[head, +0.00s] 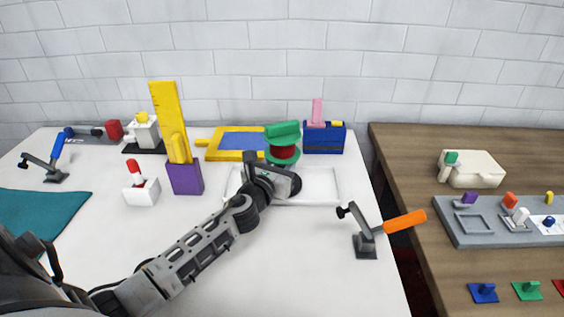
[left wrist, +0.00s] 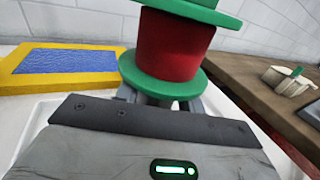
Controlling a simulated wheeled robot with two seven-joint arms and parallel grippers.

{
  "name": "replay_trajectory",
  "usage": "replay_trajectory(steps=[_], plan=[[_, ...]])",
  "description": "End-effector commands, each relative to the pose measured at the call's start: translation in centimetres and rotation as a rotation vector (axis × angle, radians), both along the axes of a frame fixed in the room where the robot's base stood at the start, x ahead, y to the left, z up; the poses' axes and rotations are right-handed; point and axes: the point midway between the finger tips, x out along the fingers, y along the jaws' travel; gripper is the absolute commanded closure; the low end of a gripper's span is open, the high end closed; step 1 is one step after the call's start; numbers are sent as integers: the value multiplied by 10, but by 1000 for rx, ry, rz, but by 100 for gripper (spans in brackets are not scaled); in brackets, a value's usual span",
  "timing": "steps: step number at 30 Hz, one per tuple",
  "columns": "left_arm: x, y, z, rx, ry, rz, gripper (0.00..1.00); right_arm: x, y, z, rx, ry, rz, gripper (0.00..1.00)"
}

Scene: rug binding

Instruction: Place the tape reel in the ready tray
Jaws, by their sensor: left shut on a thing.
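The tape reel (head: 283,153) has green flanges and a red core. My left gripper (head: 282,172) is shut on it and holds it upright over the back part of a white shallow tray (head: 322,187). In the left wrist view the reel (left wrist: 172,45) stands just beyond the fingers, which are mostly hidden behind my gripper body. The tray's rim also shows there at the left (left wrist: 30,125). I cannot tell whether the reel's base touches the tray floor. My right gripper is not in view.
A yellow-framed blue pad (head: 238,142) and a blue box (head: 324,138) stand behind the tray. A lever clamp with an orange handle (head: 404,221) stands at the front right. A purple block with a yellow upright (head: 185,177) is at the left. A wooden bench (head: 410,150) adjoins on the right.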

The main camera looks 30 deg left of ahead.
Motion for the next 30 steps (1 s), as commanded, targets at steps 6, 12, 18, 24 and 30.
replay_trajectory(steps=[6, 12, 18, 24, 30], plan=[[0, 0, -2, 1, -3, 0, 93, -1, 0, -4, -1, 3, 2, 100], [0, 0, -3, 1, 0, 0, 40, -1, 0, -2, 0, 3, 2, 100], [0, 0, -1, 0, 0, 0, 40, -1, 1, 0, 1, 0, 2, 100], [-20, -4, -1, 2, 3, -2, 40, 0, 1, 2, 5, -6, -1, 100], [-64, -10, -1, 2, 3, -2, 40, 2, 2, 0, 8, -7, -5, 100]])
